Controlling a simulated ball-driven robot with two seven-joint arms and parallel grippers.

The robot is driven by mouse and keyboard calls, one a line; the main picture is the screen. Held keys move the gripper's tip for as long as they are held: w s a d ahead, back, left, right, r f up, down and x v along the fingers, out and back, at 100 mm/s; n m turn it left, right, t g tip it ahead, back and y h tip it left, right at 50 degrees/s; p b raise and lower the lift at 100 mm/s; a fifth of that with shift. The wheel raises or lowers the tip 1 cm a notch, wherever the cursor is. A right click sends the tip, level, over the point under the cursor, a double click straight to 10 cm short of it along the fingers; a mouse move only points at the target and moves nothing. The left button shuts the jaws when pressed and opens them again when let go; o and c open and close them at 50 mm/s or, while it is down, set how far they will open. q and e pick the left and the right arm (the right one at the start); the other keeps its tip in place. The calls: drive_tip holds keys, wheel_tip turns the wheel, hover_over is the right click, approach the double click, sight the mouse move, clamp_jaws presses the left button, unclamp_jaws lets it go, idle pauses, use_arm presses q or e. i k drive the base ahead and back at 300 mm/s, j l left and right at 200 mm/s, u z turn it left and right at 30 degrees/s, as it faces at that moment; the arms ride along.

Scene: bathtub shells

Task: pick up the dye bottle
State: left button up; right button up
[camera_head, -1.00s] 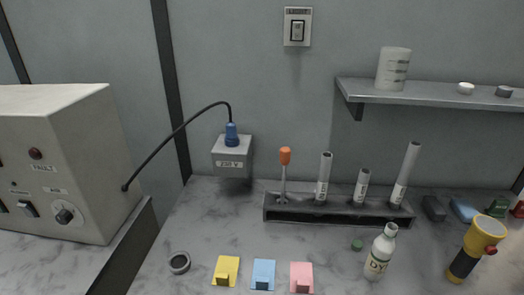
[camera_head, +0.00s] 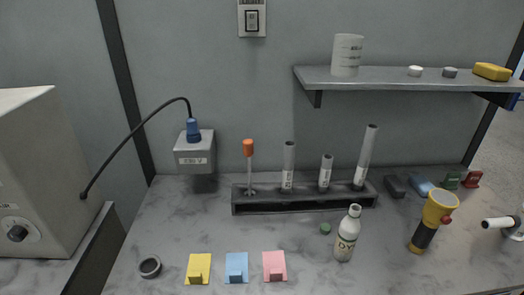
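The dye bottle (camera_head: 346,238) is white with a pale label that reads in part "DY". It stands upright on the marbled counter, right of centre, in front of the dark tube rack (camera_head: 305,202). A small green cap (camera_head: 325,228) lies on the counter just left of it. The bottle's top looks uncapped. Neither of my grippers shows in the head view.
A yellow flashlight (camera_head: 431,220) stands right of the bottle. Yellow (camera_head: 198,268), blue (camera_head: 236,267) and pink (camera_head: 274,265) clips and a dark ring (camera_head: 149,267) lie front left. A shelf (camera_head: 400,80) juts out above. Counter around the bottle's front is clear.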

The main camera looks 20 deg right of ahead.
sight(349, 228)
drive_tip(key=z, duration=1.2)
